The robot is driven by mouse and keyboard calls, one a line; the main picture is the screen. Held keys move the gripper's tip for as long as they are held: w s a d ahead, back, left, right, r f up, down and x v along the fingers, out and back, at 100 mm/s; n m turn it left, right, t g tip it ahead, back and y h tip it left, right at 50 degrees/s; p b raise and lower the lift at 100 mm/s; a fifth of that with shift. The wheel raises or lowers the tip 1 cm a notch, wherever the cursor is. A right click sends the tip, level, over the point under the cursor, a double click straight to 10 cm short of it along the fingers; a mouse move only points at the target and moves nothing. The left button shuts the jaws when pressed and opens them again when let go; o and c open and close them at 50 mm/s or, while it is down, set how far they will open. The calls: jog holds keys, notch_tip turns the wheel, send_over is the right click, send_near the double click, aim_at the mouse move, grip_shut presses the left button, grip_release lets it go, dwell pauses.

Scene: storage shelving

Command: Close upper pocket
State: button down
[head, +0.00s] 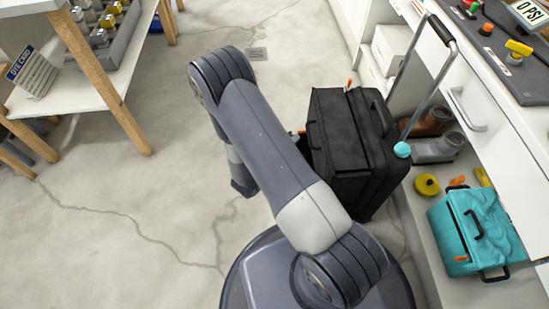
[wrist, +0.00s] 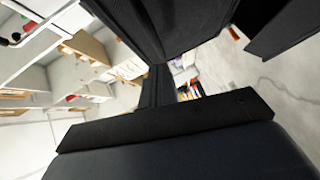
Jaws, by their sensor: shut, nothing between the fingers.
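A black suitcase (head: 345,125) stands upright on the floor beside the shelving, its metal pull handle (head: 430,70) raised. A dark flap-like part with a small orange tab (head: 300,132) juts from its left side, partly hidden by my arm. In the wrist view, black suitcase fabric (wrist: 165,22) fills the top middle, and a separate dark panel (wrist: 285,28) stands out at the upper right with a gap between. I cannot tell exactly how far the upper pocket is open. My gripper (wrist: 159,72) is shut and empty, close to the fabric; contact is unclear. In the head view my arm hides it.
A white drawer unit with a low shelf stands at right, holding a teal bag (head: 475,235) and a yellow round item (head: 427,185). A wooden-legged table (head: 110,90) stands at left. The concrete floor between table and suitcase is clear.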

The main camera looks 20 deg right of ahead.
jog(key=p+v, duration=0.2)
jog(key=v, duration=0.9)
jog(key=shift+w+a, duration=0.25)
jog(key=shift+w, duration=0.1)
jog(key=shift+f, duration=0.1)
jog(key=s+d+b+x, duration=0.1)
jog(key=s+x, duration=0.1)
jog(key=x, duration=1.1)
jog(key=shift+s+d, duration=0.2)
jog(key=shift+d, duration=0.1)
